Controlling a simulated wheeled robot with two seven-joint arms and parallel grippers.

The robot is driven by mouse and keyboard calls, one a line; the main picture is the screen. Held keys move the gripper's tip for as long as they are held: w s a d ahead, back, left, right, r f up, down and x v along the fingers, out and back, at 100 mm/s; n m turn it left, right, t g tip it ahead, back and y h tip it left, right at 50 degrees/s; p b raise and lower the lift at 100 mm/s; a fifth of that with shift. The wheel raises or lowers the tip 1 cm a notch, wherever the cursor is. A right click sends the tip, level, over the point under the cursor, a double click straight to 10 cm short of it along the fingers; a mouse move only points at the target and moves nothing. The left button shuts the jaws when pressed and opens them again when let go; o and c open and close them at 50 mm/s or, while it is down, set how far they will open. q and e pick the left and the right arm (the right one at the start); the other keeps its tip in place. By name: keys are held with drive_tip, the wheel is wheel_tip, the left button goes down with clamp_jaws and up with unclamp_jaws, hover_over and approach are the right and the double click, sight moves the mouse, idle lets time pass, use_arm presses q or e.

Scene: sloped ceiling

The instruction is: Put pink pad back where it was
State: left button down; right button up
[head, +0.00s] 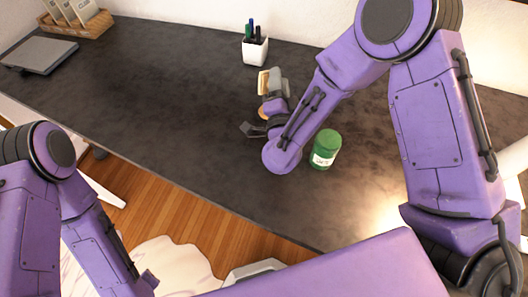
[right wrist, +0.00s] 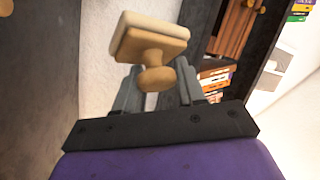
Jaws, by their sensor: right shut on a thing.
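No pink pad can be made out in either view. My right gripper (head: 270,82) is over the dark desktop in the head view, partly hidden by my own wrist. In the right wrist view its fingers (right wrist: 156,92) are shut on a wooden stamp-like block with a rounded knob (right wrist: 155,50). The block's pale top layer sits on a tan base. The tan block (head: 263,82) also shows beside the fingers in the head view. A small orange-brown thing (head: 262,113) shows below it, partly hidden by my gripper. My left arm is at the lower left, its gripper out of view.
A green jar with a white label (head: 326,149) stands right of my right wrist. A white pen cup (head: 255,50) stands at the back by the wall. A grey laptop (head: 40,55) and a wooden box (head: 84,24) are at far left.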

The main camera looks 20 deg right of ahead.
drive_tip(key=g, duration=0.1)
drive_tip(key=m+g+h, duration=0.1)
drive_tip(key=a+h, duration=0.1)
drive_tip(key=shift+w+r+g, duration=0.2)
drive_tip(key=shift+r+g, duration=0.05)
drive_tip(key=shift+g, duration=0.15)
drive_tip(key=s+a+f+g+p, duration=0.1)
drive_tip(key=s+a+g, duration=0.4)
drive_tip(key=a+g, duration=0.3)
drive_tip(key=s+a+f+g, duration=0.2)
drive_tip(key=s+a+g, duration=0.3)
drive_tip(key=a+g, duration=0.3)
drive_tip(key=shift+t, duration=0.6)
drive_tip(key=d+f+p, duration=0.1)
drive_tip(key=d+f, duration=0.2)
drive_tip(key=d, duration=0.1)
drive_tip(key=d+f+p, duration=0.2)
drive_tip(key=d+f, duration=0.1)
drive_tip(key=d, duration=0.1)
drive_tip(key=d+f+p, duration=0.1)
drive_tip(key=d+f, duration=0.3)
drive_tip(key=shift+w+d+p, duration=0.2)
drive_tip(key=shift+d+p, duration=0.1)
drive_tip(key=shift+d, duration=0.05)
wheel_tip(320, 180, down, 3)
drive_tip(key=o, duration=0.9)
